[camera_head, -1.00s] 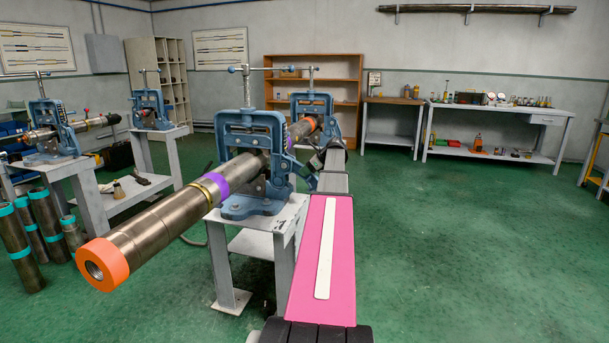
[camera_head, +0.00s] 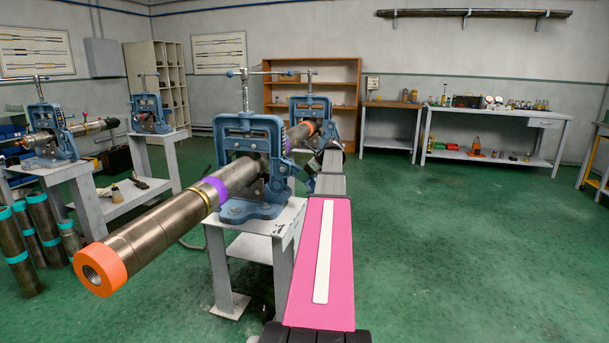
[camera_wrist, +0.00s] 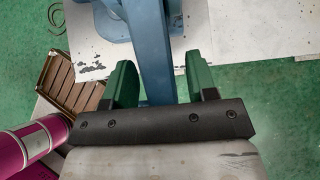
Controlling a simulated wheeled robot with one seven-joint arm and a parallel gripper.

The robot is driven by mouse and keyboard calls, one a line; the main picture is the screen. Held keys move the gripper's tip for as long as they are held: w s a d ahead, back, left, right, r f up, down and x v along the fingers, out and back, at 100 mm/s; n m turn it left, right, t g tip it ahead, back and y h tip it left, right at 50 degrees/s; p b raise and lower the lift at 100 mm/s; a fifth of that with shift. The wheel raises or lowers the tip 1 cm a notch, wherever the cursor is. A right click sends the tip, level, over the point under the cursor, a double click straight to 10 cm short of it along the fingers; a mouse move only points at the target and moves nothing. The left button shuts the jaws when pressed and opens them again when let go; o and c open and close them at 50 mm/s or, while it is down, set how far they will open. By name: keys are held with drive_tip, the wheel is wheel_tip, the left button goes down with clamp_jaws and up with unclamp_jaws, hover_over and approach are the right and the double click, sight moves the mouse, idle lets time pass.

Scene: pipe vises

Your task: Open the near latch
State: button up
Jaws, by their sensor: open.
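The near blue pipe vise (camera_head: 232,131) stands on a pale grey stand and holds a long steel pipe (camera_head: 150,235) with a purple band and an orange end. In the wrist view, a blue bar (camera_wrist: 152,50) of a vise runs between the two green fingers of my gripper (camera_wrist: 162,82). My gripper is open, with a finger on each side of the bar and gaps showing. I cannot tell from this view whether the bar is the latch. In the head view my gripper is small and mostly hidden beyond my arm, by the right side of the near vise.
A second blue vise (camera_head: 311,106) stands behind the near one, in line with the pipe. Two more vises stand at left, one of them (camera_head: 150,113) on its own stand. Upright pipes (camera_head: 43,225) stand at lower left. The green floor (camera_head: 450,250) at right is clear.

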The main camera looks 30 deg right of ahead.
drive_tip(key=v, duration=1)
drive_tip(key=shift+s+d+r, duration=0.2)
drive_tip(key=shift+r, duration=0.1)
drive_tip(key=shift+s, duration=0.1)
